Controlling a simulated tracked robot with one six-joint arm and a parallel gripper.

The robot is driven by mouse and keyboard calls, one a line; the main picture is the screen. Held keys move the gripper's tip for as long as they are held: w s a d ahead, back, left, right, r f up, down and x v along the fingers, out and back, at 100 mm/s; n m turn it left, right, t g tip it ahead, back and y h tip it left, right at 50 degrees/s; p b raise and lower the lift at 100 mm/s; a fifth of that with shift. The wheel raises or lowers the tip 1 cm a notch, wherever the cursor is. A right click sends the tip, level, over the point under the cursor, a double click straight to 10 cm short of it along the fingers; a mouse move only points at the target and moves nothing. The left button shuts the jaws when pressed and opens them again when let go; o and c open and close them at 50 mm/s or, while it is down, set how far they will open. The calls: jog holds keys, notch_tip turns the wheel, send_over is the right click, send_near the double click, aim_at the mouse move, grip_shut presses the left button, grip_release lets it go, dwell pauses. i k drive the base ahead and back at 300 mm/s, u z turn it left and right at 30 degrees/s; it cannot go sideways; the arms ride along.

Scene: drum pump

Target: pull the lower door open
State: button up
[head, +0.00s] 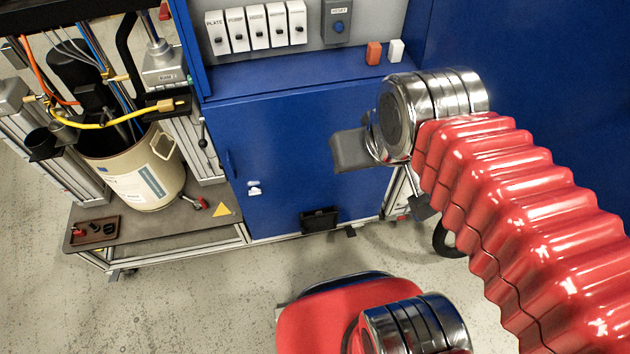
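The lower door (275,135) is a blue panel on the cabinet's front, below a blue ledge. It looks shut and flush with the cabinet. A slim blue handle (228,163) stands upright near its left edge. A small white and metal fitting (254,190) sits low on the door, right of the handle. My gripper (350,150) shows only as a grey block at the end of my arm, in front of the door's right part and well right of the handle. Its fingers cannot be made out, and nothing is visibly held. My arm hides the door's upper right edge.
Left of the door stands a pump frame with a cream drum (140,175) and hoses, on a grey base (170,225) bearing a brown tray (92,231). A black box (319,220) is at the door's bottom. The floor (200,300) in front is clear.

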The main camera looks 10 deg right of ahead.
aim_at(277, 143)
jog(key=u, duration=0.5)
jog(key=k, duration=1.3)
jog(key=u, duration=0.95)
jog(key=i, duration=1.8)
jog(key=z, duration=0.3)
